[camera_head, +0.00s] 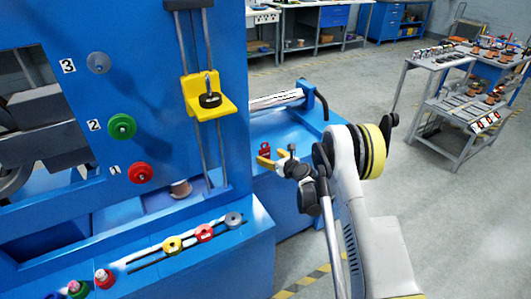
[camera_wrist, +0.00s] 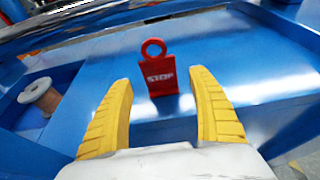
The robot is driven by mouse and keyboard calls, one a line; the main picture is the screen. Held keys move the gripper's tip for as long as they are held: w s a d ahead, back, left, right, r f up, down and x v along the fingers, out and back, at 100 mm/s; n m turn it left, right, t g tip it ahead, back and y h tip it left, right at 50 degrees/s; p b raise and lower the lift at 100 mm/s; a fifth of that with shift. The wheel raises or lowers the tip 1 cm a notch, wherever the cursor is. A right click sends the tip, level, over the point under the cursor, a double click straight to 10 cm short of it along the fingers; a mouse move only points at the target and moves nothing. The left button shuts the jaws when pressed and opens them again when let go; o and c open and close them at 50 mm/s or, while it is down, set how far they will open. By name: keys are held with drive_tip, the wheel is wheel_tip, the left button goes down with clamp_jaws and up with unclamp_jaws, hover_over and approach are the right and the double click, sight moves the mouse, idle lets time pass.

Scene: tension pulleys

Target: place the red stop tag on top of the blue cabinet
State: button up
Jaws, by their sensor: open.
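The red stop tag (camera_wrist: 161,74) stands upright on a blue surface (camera_wrist: 220,55) in the wrist view, with a ring on top and white STOP lettering. It shows small in the head view (camera_head: 265,149), beside the yellow fingers. My gripper (camera_wrist: 158,82) is open, one yellow finger on either side of the tag's lower part in the picture. I cannot tell how far the tag reaches between the fingers; no grip on it shows. In the head view my gripper (camera_head: 268,158) is over the blue bench. A blue cabinet (camera_head: 388,22) stands at the far back wall.
A tall blue panel (camera_head: 150,60) with coloured knobs and a yellow bracket (camera_head: 208,104) is left of my arm. A spool (camera_wrist: 41,95) stands in a recess left of my gripper. Grey carts (camera_head: 460,120) with small parts stand at right. Open floor lies between.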

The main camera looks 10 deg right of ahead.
drive_tip(key=s+a+r+n+g+h+p, duration=0.1)
drive_tip(key=s+a+r+n+g, duration=0.1)
drive_tip(key=s+r+n, duration=0.85)
drive_tip(key=s+a+r+n+g+p, duration=0.1)
drive_tip(key=s+a+r+n+g, duration=0.1)
drive_tip(key=s+r+n, duration=0.85)
drive_tip(key=s+d+r+n+g+h, duration=0.1)
drive_tip(key=s+n, duration=0.4)
drive_tip(key=s, duration=0.9)
drive_tip(key=s+d+r+n+g+h, duration=0.1)
drive_tip(key=s+r+n, duration=0.3)
drive_tip(key=s, duration=1)
drive_tip(key=shift+s+d+n+g+h, duration=0.3)
drive_tip(key=shift+n+h, duration=0.4)
drive_tip(key=shift+n, duration=0.5)
